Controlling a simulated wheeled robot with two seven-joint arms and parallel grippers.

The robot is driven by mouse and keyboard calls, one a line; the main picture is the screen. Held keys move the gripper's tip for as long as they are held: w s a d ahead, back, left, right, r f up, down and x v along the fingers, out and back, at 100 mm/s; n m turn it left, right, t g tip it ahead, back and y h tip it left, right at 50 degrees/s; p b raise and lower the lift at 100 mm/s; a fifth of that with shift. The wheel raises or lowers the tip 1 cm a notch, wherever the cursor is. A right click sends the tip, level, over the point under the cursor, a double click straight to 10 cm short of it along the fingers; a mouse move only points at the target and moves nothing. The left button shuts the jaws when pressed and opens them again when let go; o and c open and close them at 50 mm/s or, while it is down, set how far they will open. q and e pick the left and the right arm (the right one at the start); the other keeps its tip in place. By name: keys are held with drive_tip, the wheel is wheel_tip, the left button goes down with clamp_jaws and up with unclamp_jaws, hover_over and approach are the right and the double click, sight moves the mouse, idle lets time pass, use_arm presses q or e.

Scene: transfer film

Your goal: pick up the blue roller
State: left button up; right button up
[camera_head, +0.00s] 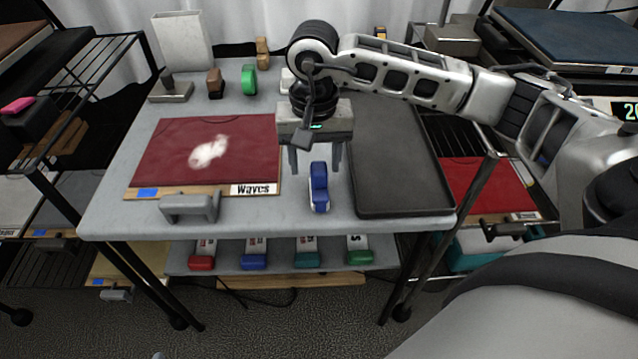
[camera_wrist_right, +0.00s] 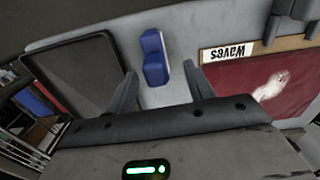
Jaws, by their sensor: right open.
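The blue roller (camera_head: 319,187) lies on the light grey table between the red Waves board and the dark tray, near the front edge. My right gripper (camera_head: 316,172) is above and just behind it, pointing down, open and empty. In the right wrist view the blue roller (camera_wrist_right: 154,58) shows beyond and between the two spread fingertips of my right gripper (camera_wrist_right: 163,72). The roller appears free of the fingers. My left gripper is not in view.
The red Waves board (camera_head: 250,140) lies left of the roller, with a grey handle-like tool (camera_head: 190,207) at its front edge. The dark tray (camera_head: 400,190) lies close on the right. A green roll (camera_head: 249,80) stands at the back.

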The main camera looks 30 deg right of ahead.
sight(319, 181)
drive_tip(key=shift+d+f, duration=0.2)
drive_tip(key=shift+f, duration=1.35)
drive_tip(key=shift+d+f, duration=0.2)
drive_tip(key=shift+f, duration=1.35)
drive_tip(key=c, duration=1.1)
